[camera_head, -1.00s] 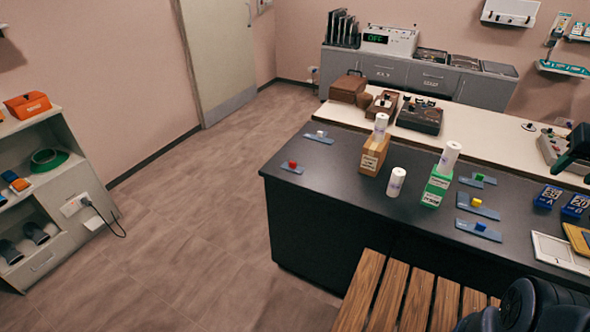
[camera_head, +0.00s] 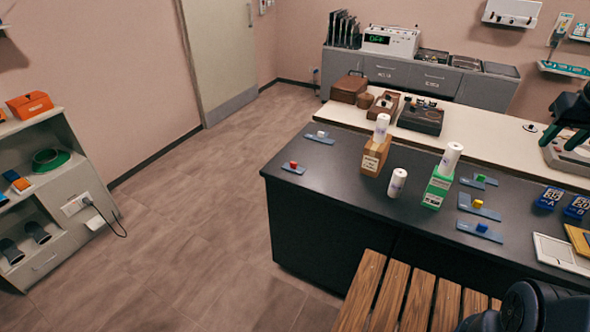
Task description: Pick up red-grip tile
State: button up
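The red-grip tile (camera_head: 292,168) is a small flat blue-grey tile with a red block on top. It lies on the left part of the dark counter (camera_head: 330,185), close to its left edge. My gripper (camera_head: 562,128) is a dark shape at the right edge of the view, partly cut off, above the back white counter. It is far to the right of the red-grip tile.
A white-grip tile (camera_head: 319,138) lies just behind the red one. Green-grip (camera_head: 479,181), yellow-grip (camera_head: 478,207) and blue-grip (camera_head: 480,231) tiles lie to the right. White cylinders, a wooden block (camera_head: 374,158) and a green block (camera_head: 436,189) stand between. A slatted bench (camera_head: 400,300) is in front.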

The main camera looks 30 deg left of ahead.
jog(key=w+a+n+g, duration=0.1)
jog(key=w+a+n, duration=0.2)
jog(key=w+a, duration=0.8)
jog(key=w+a+n+g, duration=0.1)
jog(key=w+a+n, duration=0.3)
jog(key=w+a, duration=0.65)
jog(key=n+g, duration=0.2)
jog(key=n, duration=0.7)
send_over(295, 163)
notch_tip(295, 163, down, 30)
notch_tip(295, 163, down, 10)
jog(key=shift+a+f, duration=0.1)
jog(key=shift+f, duration=0.15)
grip_shut()
